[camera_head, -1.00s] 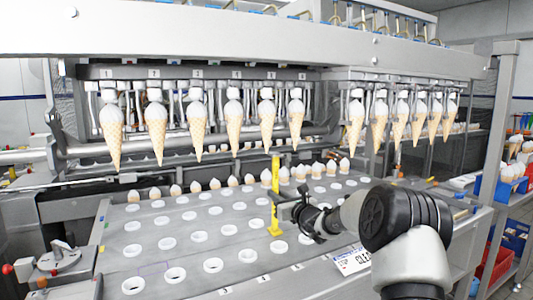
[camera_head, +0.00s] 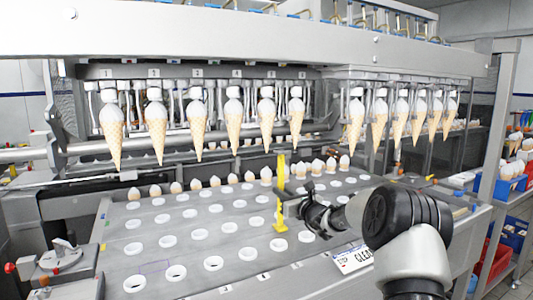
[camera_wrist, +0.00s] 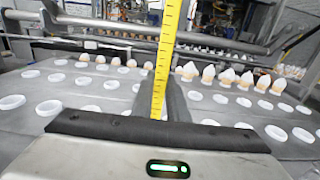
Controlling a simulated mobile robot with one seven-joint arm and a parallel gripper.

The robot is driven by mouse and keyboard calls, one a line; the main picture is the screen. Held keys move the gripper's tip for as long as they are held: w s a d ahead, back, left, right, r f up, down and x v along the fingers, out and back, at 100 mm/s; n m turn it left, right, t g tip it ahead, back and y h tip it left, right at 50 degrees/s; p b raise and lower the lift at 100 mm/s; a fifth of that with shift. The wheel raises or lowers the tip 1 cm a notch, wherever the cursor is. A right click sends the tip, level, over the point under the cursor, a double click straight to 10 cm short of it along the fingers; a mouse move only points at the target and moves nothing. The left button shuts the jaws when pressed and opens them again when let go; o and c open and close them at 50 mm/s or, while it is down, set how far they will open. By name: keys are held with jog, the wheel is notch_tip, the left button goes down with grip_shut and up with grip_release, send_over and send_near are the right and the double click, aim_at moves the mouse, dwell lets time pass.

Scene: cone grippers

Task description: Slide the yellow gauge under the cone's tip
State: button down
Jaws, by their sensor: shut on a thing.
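The yellow gauge (camera_head: 281,190) is an upright yellow strip with a foot at its lower end. My gripper (camera_head: 284,200) is shut on it around its middle and comes from the right. In the wrist view the gauge (camera_wrist: 163,70) stands between my fingers (camera_wrist: 163,95), with black marks along it. Several cones hang tip down in a row under the machine; the cone at station 6 (camera_head: 296,118) is nearest the gauge, slightly right of the gauge's top and above it in the head view. How far the gauge is from that cone in depth I cannot tell.
The grey plate (camera_head: 140,256) has rows of white ring holders (camera_head: 213,263). A row of small cone tops (camera_head: 316,167) stands behind the gauge. Crossbars run behind. A label (camera_head: 354,258) lies at the front edge; blue bins (camera_head: 511,188) stand at the far right.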

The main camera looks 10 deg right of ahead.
jog(key=shift+r, duration=0.3)
jog(key=shift+r+p, duration=0.4)
jog(key=shift+r, duration=0.4)
jog(key=b+v, duration=0.4)
jog(key=v, duration=1.6)
jog(key=shift+r, duration=0.55)
